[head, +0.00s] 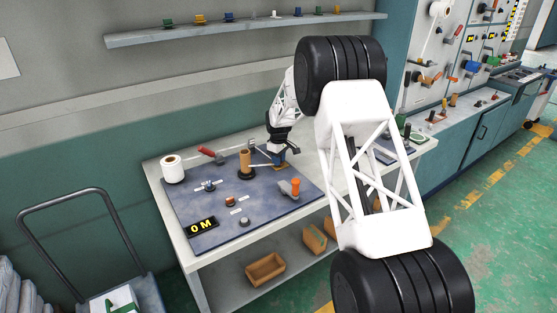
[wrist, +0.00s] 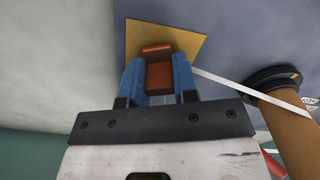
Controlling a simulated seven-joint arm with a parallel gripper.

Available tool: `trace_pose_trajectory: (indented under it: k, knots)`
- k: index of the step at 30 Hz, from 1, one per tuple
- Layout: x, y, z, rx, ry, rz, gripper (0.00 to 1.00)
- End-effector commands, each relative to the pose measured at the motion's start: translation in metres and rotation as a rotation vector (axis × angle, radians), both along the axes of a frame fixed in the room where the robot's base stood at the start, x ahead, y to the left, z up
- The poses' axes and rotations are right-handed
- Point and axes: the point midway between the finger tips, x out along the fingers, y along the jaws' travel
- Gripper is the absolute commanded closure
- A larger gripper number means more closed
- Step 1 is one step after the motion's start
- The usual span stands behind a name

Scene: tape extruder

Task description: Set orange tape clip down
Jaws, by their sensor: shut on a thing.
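The orange tape clip (wrist: 158,76) sits between the blue fingers of my gripper (wrist: 159,66) in the wrist view. My gripper is shut on it. Clip and fingertips are over a yellow square pad (wrist: 192,46); whether the clip touches the pad I cannot tell. In the head view my gripper (head: 279,159) is low at the pad (head: 286,167), near the back right of the blue-grey mat (head: 215,215), and the clip cannot be made out. A thin white tape (wrist: 250,90) runs from beside the fingers toward a brown roll (wrist: 292,130).
The brown roll (head: 244,162) stands upright on a black base, left of my gripper. An orange-topped grey device (head: 290,187) stands in front of the pad.

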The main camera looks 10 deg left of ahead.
Motion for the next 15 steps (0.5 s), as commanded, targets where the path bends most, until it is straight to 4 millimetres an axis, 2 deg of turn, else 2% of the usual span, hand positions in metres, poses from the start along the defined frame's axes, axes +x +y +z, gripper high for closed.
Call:
trace_pose_trajectory:
  k: [6, 7, 9, 11, 15]
  knots:
    - [-0.0001, -0.0001, -0.0046, 0.000, 0.000, 0.000, 0.95]
    - [0.0000, -0.0001, -0.0041, 0.000, 0.000, 0.000, 0.68]
    - [-0.0001, -0.0001, -0.0041, 0.000, 0.000, 0.000, 0.58]
    - [-0.0001, -0.0001, -0.0040, 0.000, 0.000, 0.000, 0.48]
    - [0.0000, 0.0000, -0.0039, 0.000, 0.000, 0.000, 0.47]
